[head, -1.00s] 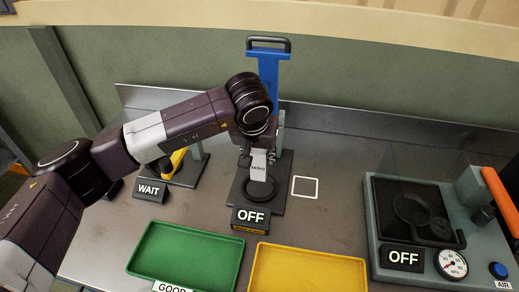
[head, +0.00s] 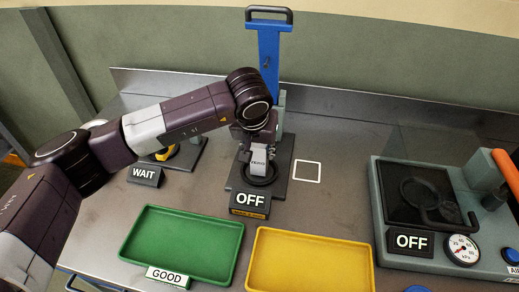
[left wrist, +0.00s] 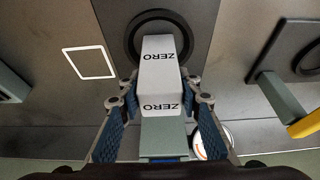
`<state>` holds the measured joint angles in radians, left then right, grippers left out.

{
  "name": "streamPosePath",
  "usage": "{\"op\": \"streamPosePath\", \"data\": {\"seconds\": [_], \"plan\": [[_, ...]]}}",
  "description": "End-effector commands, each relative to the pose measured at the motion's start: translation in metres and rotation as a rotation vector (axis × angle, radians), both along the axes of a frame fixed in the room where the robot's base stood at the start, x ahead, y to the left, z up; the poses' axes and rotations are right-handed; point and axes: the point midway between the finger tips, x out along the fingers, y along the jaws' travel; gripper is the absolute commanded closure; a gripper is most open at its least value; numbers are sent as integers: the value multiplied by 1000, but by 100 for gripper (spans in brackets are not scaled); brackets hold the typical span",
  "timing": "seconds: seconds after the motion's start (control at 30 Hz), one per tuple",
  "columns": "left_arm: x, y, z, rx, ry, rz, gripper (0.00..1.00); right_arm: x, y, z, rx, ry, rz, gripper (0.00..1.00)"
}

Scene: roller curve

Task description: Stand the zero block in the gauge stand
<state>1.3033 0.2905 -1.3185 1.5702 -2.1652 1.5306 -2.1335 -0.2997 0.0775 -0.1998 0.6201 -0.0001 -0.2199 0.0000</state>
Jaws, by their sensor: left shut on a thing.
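The zero block (head: 259,161) is light grey with "ZERO" printed on it. My left gripper (head: 258,147) is shut on it, with a finger on each side in the left wrist view (left wrist: 161,92). The block (left wrist: 158,65) is over the dark ring of the gauge stand (head: 283,178). Its lower end overlaps the ring (left wrist: 133,38) in both views. I cannot tell whether it touches the stand. The stand has a tall blue lever (head: 268,55) behind and an "OFF" sign (head: 250,201) in front. My right gripper is not in view.
A green "GOOD" tray (head: 140,240) and a yellow tray (head: 312,239) lie in front. A white square outline (head: 307,171) is right of the stand. A "WAIT" station (head: 145,176) is left, and a pressure-gauge unit (head: 383,205) is right.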

Motion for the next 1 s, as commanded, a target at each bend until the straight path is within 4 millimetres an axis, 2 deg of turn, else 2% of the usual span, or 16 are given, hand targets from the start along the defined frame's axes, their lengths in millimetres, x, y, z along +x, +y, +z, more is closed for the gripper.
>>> {"op": "streamPosePath", "data": {"seconds": [1.0], "plan": [[-1, 0, 2, -2, -4, 0, 100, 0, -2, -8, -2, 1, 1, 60]]}}
